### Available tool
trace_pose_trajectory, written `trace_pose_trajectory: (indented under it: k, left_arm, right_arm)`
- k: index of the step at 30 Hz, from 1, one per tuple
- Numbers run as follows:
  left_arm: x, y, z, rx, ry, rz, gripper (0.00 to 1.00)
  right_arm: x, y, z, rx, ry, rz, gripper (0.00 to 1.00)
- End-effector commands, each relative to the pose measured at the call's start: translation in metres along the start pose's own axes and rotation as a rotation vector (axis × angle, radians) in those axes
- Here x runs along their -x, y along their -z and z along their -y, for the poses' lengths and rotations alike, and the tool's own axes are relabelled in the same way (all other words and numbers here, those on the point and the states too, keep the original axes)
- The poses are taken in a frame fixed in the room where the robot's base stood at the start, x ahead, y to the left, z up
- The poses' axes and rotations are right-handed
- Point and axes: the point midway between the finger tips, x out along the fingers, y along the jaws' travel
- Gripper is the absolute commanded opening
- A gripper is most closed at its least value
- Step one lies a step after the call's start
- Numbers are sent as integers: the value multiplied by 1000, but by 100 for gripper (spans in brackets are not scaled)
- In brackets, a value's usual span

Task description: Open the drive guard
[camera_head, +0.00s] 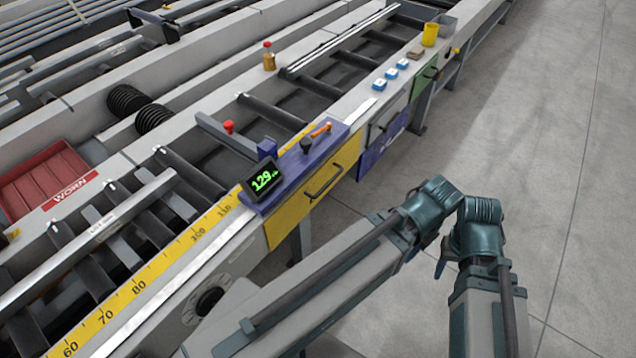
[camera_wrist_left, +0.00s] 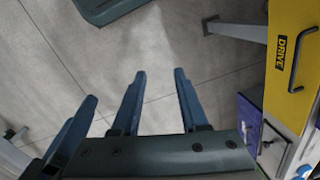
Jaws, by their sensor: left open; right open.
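The drive guard (camera_head: 290,216) is a yellow front panel with a dark bar handle (camera_head: 323,182), below a purple ledge. It looks shut and flush with the table's side. In the left wrist view, the guard (camera_wrist_left: 287,70) shows its DRIVE label and handle (camera_wrist_left: 300,60) at the right. My left gripper (camera_wrist_left: 160,78) is open and empty over floor, to the left of the guard and apart from it. More dark prongs (camera_wrist_left: 78,120) show at the wrist view's lower left.
A display reading 129 (camera_head: 264,181), a black knob (camera_head: 306,145) and an orange lever (camera_head: 321,130) stand on the purple ledge. The floor at right is clear. A table leg (camera_wrist_left: 238,30) stands near the guard.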

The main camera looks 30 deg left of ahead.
Motion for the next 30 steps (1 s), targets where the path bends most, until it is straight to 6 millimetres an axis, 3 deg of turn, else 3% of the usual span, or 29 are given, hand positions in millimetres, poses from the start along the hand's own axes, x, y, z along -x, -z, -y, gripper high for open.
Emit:
trace_pose_trajectory:
  k: [5, 18, 30]
  left_arm:
    - [-20, 2, -2, 0, 0, 0, 44]
    - [-175, 13, -11, 16, -5, -5, 44]
    - [-252, 27, 16, 106, -25, -31, 44]
  right_arm:
    - [-20, 1, 2, 0, 0, 0, 50]
    - [-174, 10, 16, 1, -1, 0, 50]
    - [-248, 15, 23, 1, -1, 0, 50]
